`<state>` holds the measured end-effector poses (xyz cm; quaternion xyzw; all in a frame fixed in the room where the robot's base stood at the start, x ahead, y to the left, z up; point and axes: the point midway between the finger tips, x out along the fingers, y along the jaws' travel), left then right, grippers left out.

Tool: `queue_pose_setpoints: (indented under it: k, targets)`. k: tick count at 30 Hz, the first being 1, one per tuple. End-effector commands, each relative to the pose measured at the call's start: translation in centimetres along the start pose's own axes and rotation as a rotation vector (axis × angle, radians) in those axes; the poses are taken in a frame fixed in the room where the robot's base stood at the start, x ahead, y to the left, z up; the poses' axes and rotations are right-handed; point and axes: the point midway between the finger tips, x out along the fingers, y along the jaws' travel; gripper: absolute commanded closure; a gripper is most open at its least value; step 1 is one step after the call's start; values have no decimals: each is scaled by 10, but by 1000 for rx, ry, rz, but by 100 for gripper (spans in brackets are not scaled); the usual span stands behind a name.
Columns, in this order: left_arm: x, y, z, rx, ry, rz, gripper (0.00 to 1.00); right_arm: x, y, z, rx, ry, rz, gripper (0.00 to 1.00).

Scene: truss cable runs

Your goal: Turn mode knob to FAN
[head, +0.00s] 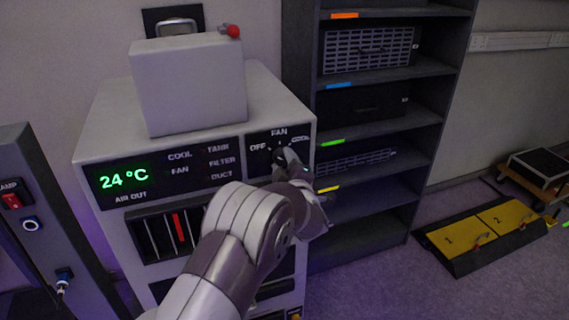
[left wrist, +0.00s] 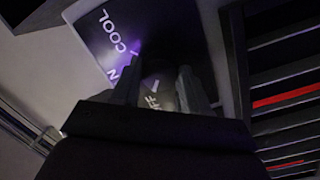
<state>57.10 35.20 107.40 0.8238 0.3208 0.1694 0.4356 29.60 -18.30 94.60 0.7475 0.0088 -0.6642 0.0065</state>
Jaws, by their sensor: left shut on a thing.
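The mode knob (head: 279,151) is a small dark dial on the black panel at the upper right of the white unit's front. OFF, FAN and COOL are printed around it, with FAN at the top. My left gripper (head: 284,160) is at the dial, shut on the knob, and covers most of it. I cannot tell which word the knob points to. In the left wrist view the two fingers of my left gripper (left wrist: 160,92) reach to the dial panel (left wrist: 98,28), where COOL is readable. The knob itself is not clear there. My right gripper is not in view.
A green 24 °C display (head: 124,178) and a louvred vent (head: 168,232) are on the unit's front. A grey box (head: 190,85) with a red-tipped lever sits on top. A dark shelf rack (head: 370,105) stands close on the right. Yellow numbered plates (head: 478,232) lie on the floor.

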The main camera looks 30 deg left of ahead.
Motion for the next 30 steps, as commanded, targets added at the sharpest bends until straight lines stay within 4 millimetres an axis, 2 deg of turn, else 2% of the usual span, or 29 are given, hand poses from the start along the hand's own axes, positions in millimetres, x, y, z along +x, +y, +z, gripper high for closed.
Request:
queue_pose_setpoints:
  k: [8,30]
  targets:
    - [0,1,-1,101,-8,-12,86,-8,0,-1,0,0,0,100]
    - [-1,2,-2,699,-52,-73,86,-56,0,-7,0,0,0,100]
